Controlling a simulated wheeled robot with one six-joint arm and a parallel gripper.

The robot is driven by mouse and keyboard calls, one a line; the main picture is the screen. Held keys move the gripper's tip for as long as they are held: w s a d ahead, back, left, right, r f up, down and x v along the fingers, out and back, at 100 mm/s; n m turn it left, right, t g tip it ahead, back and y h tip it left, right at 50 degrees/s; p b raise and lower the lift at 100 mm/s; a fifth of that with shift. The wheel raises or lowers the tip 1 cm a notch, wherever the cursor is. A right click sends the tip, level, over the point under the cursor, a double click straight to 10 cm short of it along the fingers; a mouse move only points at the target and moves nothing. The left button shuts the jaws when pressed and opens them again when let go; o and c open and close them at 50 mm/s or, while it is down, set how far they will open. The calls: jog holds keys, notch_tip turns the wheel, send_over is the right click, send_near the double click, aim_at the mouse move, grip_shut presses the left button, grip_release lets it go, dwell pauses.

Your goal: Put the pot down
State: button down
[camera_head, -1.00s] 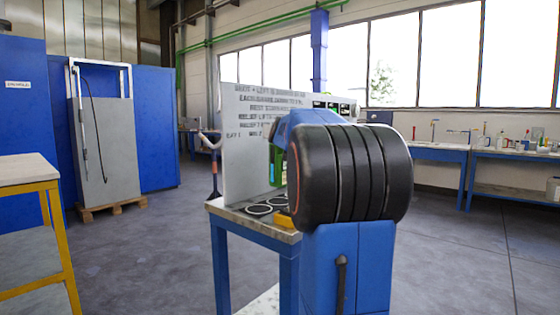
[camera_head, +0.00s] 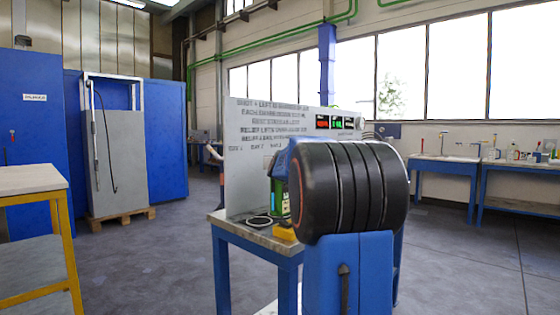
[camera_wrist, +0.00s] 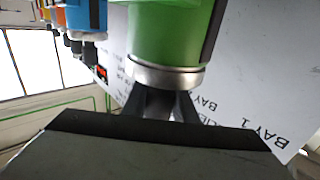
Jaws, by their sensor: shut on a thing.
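The pot (camera_wrist: 168,35) is green with a metal band at one end, close up in the wrist view. My gripper (camera_wrist: 168,104) is shut on it at the banded end, with dark fingers. In the head view a small part of the green pot (camera_head: 277,188) shows beside my arm, over the workbench (camera_head: 250,234). A dark ring (camera_head: 258,221) lies on the bench top left of it. My arm hides most of the pot and gripper there, so I cannot tell whether the pot touches the bench.
A white panel (camera_head: 245,150) with printed text stands upright on the bench, with lit displays (camera_head: 335,122) at its upper right. A yellow block (camera_head: 284,232) sits near the bench's front edge. Blue and orange vessels (camera_wrist: 82,18) show in the wrist view. A yellow-framed table (camera_head: 35,180) stands left.

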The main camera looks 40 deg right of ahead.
jog(key=c, duration=1.4)
grip_release()
jog(key=shift+c, duration=0.2)
jog(key=shift+r, duration=0.1)
jog(key=v, duration=1.2)
